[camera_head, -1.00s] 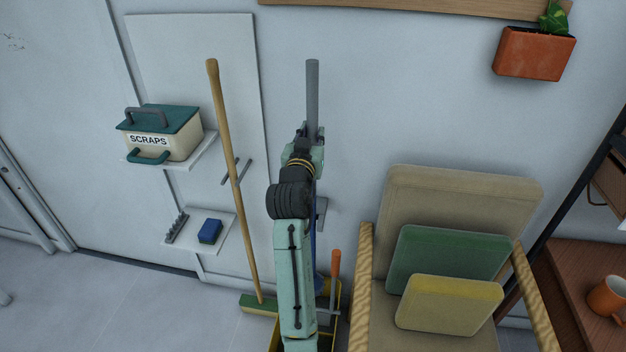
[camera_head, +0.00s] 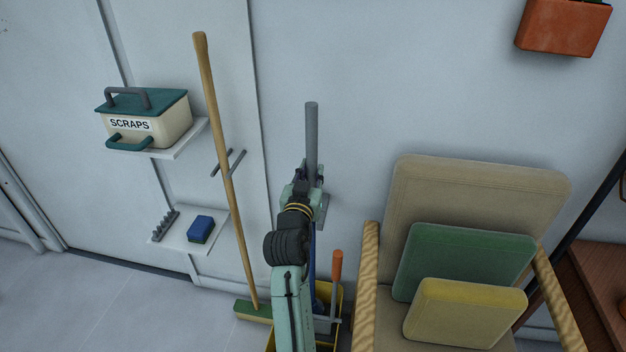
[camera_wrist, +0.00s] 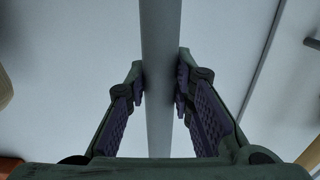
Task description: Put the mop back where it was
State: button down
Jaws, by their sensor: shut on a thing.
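The mop (camera_head: 311,135) has a grey upper handle that stands close to upright in the middle of the head view. A blue lower part of its handle (camera_head: 313,245) shows beside my arm. My gripper (camera_head: 308,178) is shut on the grey handle below its top end. In the wrist view, the handle (camera_wrist: 160,40) runs between the two fingers of my gripper (camera_wrist: 160,85). The mop's lower end is hidden by my arm and the bucket. A grey wall bracket (camera_head: 322,211) shows just behind my gripper; I cannot tell whether the handle touches it.
A yellow bucket (camera_head: 336,302) with an orange-tipped lever (camera_head: 337,263) stands below. A wooden broom (camera_head: 219,145) leans close on the left. A cushioned chair (camera_head: 470,185) stands close on the right. Wall shelves hold a scraps box (camera_head: 155,115) and a blue sponge (camera_head: 201,228).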

jog(key=shift+f, duration=0.3)
jog(key=shift+r, duration=0.2)
jog(key=shift+f, duration=0.25)
jog(key=c, duration=1.4)
grip_release()
jog(key=shift+r, duration=0.25)
jog(key=s+a+b, duration=0.2)
jog(key=s, duration=1)
jog(key=shift+a, duration=0.2)
